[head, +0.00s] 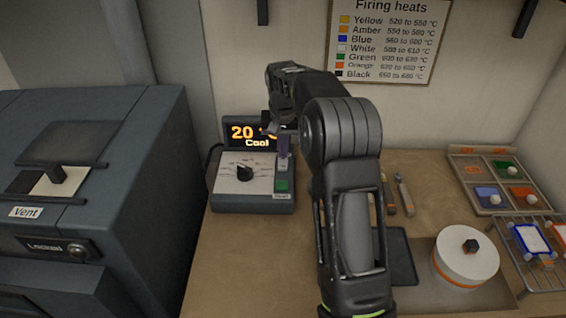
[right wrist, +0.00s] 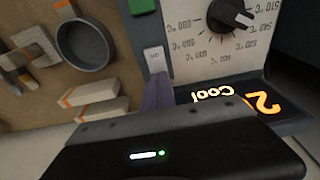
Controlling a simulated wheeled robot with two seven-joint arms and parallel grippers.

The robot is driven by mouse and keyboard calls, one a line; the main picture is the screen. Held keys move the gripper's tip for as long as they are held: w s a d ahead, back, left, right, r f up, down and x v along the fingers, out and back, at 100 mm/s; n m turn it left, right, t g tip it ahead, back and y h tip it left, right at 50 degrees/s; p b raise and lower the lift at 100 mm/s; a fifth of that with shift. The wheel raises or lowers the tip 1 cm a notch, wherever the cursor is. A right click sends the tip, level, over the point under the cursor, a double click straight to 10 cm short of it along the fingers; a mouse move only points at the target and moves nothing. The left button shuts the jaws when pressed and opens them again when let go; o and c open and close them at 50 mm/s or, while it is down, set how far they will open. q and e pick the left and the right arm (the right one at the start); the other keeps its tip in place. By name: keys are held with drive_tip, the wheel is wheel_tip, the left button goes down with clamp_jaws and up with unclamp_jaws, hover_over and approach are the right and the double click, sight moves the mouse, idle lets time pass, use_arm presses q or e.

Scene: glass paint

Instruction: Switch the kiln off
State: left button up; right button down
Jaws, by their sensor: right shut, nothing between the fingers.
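The kiln's control box (head: 225,199) stands on the bench beside the kiln (head: 150,150). Its display (head: 240,133) reads 20 and "Cool". It has a black dial (head: 244,173), a green button (head: 281,185) and a pale rocker switch (right wrist: 154,60). My right gripper (head: 283,147) is shut and empty, pointing down at the switch end of the box. In the right wrist view its purplish fingertips (right wrist: 158,93) are right at the switch's end by the display; I cannot tell whether they touch. Which way the switch is tipped is unclear. My left gripper is out of view.
To the right are a paint tray (head: 480,160), a wire rack (head: 540,278) with small panels, and a round white turntable (head: 465,262). Tools (head: 405,195) lie behind my right arm.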

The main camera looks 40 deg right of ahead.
drive_tip(key=shift+f, duration=0.45)
wheel_tip(320, 180, up, 5)
drive_tip(key=p, duration=0.3)
drive_tip(key=shift+p, duration=0.3)
drive_tip(key=shift+r+p, duration=0.5)
drive_tip(key=shift+r, duration=0.55)
